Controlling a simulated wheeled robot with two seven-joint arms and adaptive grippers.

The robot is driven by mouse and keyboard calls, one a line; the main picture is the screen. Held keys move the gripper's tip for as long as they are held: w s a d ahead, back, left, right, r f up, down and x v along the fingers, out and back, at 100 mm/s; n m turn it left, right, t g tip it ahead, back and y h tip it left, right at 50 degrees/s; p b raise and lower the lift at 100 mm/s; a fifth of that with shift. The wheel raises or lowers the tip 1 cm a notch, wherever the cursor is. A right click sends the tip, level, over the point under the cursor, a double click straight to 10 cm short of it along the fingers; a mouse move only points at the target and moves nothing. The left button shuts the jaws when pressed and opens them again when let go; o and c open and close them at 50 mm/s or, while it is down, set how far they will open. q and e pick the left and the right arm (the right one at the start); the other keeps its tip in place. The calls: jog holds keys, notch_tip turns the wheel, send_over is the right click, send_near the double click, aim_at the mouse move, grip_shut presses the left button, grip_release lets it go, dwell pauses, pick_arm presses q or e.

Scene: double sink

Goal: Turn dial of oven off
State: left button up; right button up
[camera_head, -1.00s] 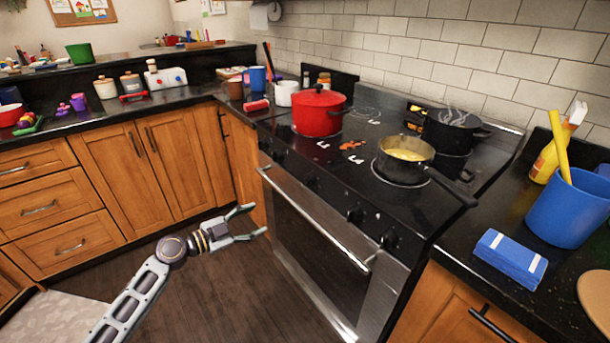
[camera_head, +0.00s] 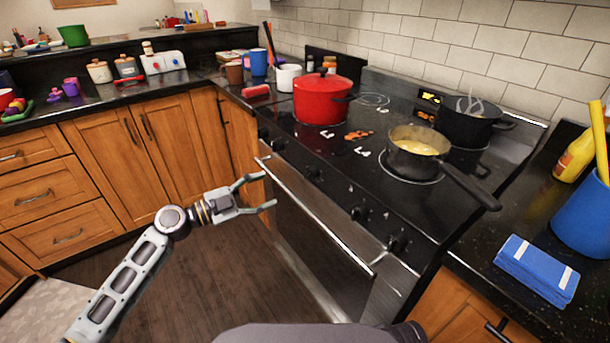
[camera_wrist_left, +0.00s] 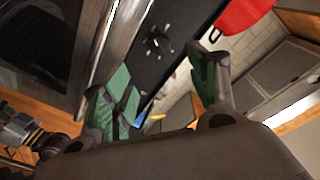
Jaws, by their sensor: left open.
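The oven (camera_head: 330,235) has a steel front, a long handle and a row of several dark dials (camera_head: 360,213) along the upper front edge. Two of the dials sit near its left end (camera_head: 278,143). My left gripper (camera_head: 268,191) is open and empty, to the left of the oven front and level with the left end of the handle. It touches no dial. In the left wrist view, a dial (camera_wrist_left: 157,42) on the dark panel shows beyond and between the open fingers (camera_wrist_left: 160,85). My right gripper is out of view; part of my own body shows at the bottom edge.
On the cooktop stand a red pot (camera_head: 322,100), a pan with yellow food (camera_head: 418,150) whose handle juts over the front right, and a dark pot (camera_head: 468,125). A blue cloth (camera_head: 537,268) lies on the right counter. The floor (camera_head: 215,280) before the oven is clear.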

aim_at(310, 173)
pick_arm(q)
jog(key=shift+p+x, duration=0.85)
jog(key=shift+x, duration=5.95)
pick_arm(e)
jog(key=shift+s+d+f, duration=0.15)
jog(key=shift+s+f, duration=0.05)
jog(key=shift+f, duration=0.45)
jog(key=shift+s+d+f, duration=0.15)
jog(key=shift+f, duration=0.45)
pick_arm(q)
jog(key=shift+r, duration=0.1)
jog(key=c, duration=1)
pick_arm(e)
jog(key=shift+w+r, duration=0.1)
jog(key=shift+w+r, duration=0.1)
